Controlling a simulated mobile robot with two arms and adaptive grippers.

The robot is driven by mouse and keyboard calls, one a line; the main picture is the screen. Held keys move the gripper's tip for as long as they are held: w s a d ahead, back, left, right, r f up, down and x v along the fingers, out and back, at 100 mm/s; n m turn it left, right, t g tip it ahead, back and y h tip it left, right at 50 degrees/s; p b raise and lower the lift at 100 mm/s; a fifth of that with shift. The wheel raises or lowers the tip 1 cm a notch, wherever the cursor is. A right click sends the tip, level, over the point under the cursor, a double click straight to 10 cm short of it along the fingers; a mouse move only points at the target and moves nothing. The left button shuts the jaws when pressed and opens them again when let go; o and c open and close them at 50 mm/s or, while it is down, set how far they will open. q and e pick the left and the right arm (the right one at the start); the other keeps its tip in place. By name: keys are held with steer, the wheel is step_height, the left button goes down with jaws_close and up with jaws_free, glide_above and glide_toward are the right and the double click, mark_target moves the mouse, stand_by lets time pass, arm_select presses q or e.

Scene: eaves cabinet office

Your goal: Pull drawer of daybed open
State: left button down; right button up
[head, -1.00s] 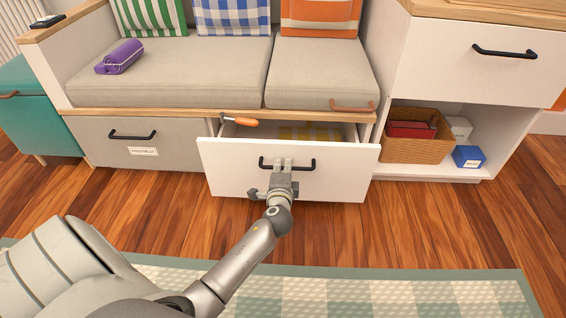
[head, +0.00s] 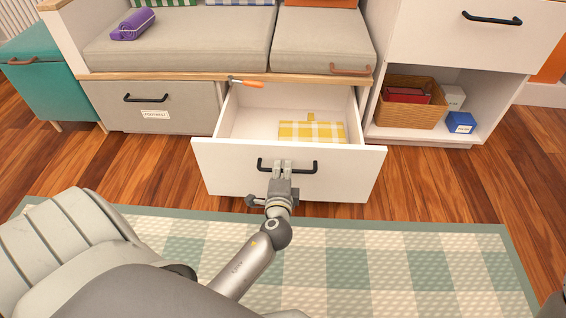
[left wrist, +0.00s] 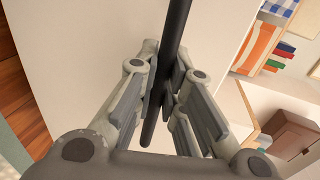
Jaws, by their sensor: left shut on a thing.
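The daybed's right drawer (head: 240,178) has a white front and stands well out from the frame. Its inside shows, with a yellow checked cloth (head: 318,131) lying on the bottom. My left gripper (head: 282,170) is shut on the black bar handle (head: 303,167) of this drawer, near its middle. In the left wrist view the handle (left wrist: 176,40) runs between the two fingers (left wrist: 160,95). The daybed's left drawer (head: 180,110), grey with a label, is shut.
A screwdriver-like tool with an orange handle (head: 252,83) lies on the daybed's wooden edge above the open drawer. A white cabinet with a basket (head: 408,115) stands at right, a teal box (head: 45,80) at left. A checked rug (head: 400,255) covers the floor in front.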

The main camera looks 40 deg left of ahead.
arm_select(q)
steer(key=shift+s+d, duration=0.1)
steer(key=c, duration=1.5)
jaws_free()
steer(key=shift+s, duration=0.1)
steer(key=v, duration=1.2)
steer(key=shift+f, duration=0.1)
